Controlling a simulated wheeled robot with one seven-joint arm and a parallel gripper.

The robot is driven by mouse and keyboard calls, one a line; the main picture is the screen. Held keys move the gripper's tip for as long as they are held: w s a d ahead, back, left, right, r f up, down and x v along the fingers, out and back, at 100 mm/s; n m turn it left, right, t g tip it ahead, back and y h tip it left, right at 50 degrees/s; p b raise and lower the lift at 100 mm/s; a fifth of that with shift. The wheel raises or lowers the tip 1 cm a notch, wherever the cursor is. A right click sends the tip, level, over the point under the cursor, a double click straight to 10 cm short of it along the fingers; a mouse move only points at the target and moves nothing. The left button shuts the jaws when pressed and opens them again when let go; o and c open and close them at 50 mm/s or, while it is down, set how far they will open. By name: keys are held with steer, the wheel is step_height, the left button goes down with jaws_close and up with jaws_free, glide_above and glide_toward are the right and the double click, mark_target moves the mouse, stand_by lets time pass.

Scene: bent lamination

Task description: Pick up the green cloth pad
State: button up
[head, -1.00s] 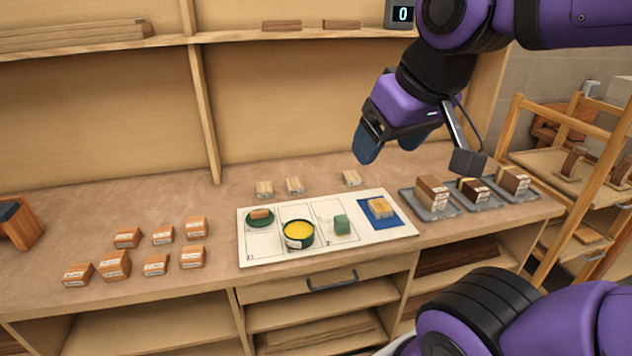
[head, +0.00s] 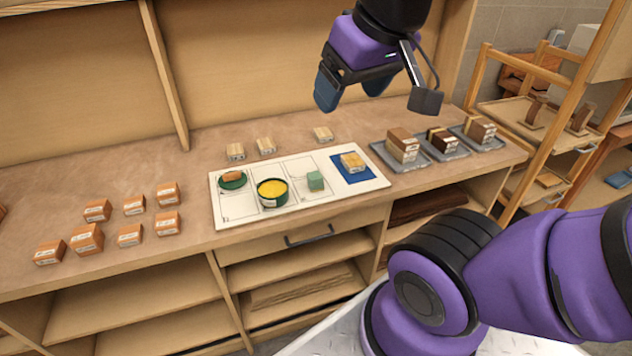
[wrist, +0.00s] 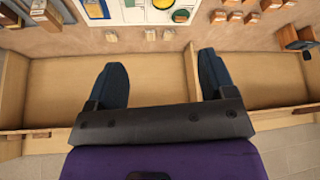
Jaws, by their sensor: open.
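The green cloth pad (head: 315,181) is a small green block-like piece in the third cell of a white board (head: 291,206) on the bench. A yellow-filled round tin (head: 272,191) stands to its left, and a blue mat with a wooden block is to its right. In the wrist view the pad (wrist: 130,3) is cut off at the top edge. My gripper (head: 350,93) is open and empty, well above the bench, up and to the right of the pad. Its two blue fingers (wrist: 163,68) show wide apart in the wrist view.
Grey trays (head: 438,148) with stacked blocks stand right of the board. Several orange-brown blocks (head: 130,235) sit to its left. Three pale blocks (head: 266,146) lie behind it, before the back panel. A round green pad (head: 233,180) holds a wooden piece.

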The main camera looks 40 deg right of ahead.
steer(key=w+d+f+m+g, duration=0.1)
steer(key=w+d+f+g, duration=0.15)
steer(key=w, duration=0.65)
steer(key=m+g, duration=0.2)
steer(key=g, duration=0.1)
glide_above(316, 175)
steer(key=f, duration=1.7)
steer(key=a+f, duration=0.1)
steer(key=f, duration=0.7)
steer(key=shift+w+f, duration=0.1)
steer(key=shift+f, duration=0.15)
steer(key=shift+d+f, duration=0.2)
steer(key=shift+f, duration=0.5)
step_height(316, 175, down, 5)
steer(key=shift+d+f, duration=0.15)
steer(key=shift+f, duration=1.2)
steer(key=shift+d+f, duration=0.1)
steer(key=shift+f, duration=1.25)
steer(key=c, duration=1.1)
steer(key=shift+o, duration=0.2)
